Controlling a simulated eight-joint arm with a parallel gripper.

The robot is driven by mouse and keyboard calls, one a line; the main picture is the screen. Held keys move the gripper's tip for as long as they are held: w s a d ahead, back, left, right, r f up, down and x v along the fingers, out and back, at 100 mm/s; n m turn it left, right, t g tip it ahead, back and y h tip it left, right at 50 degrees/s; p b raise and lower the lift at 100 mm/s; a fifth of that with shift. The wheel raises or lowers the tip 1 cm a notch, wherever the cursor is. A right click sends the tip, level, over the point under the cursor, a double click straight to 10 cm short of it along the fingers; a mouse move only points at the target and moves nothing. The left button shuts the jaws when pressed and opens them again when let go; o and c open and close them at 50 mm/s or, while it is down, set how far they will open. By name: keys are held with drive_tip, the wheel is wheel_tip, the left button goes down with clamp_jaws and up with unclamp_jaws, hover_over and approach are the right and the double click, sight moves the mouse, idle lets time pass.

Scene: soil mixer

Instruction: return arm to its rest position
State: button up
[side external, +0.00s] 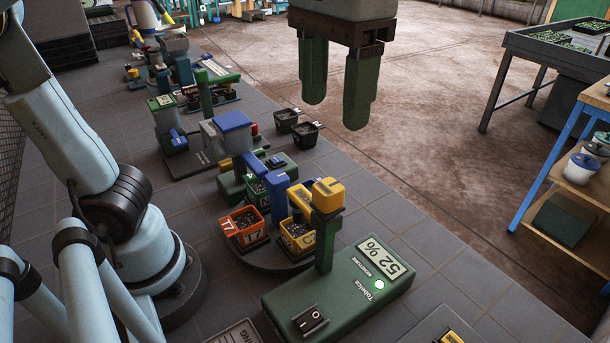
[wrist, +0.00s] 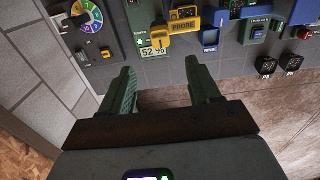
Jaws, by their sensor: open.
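My gripper (side external: 335,85) is high at the top of the side external view, pointing down. Its two green fingers are apart with nothing between them. In the wrist view my gripper (wrist: 165,88) also shows open and empty, above the edge of the bench. The soil mixer bench (side external: 390,205) lies below it. A green moisture meter (side external: 340,285) reading 52 % stands on the bench, with a yellow probe (side external: 328,193) on its post. My gripper touches none of these.
Orange pot T7 (side external: 243,222) and a yellow pot (side external: 297,238) sit on a round turntable by the meter. Two black pots (side external: 305,134) stand near the bench edge. A metal table (side external: 540,45) and a wooden shelf cart (side external: 575,165) stand right. Open floor (side external: 440,130) lies between.

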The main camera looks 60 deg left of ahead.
drive_tip(key=w+a+f+t, duration=0.2)
drive_tip(key=a+f+t, duration=0.1)
drive_tip(key=a+f, duration=0.4)
drive_tip(key=w+a+f+t, duration=0.3)
drive_tip(key=a+f, duration=0.3)
drive_tip(key=f, duration=0.5)
drive_tip(key=shift+a+f+t, duration=0.2)
drive_tip(key=shift+a+t, duration=0.2)
drive_tip(key=shift+t, duration=0.2)
drive_tip(key=shift+o, duration=0.2)
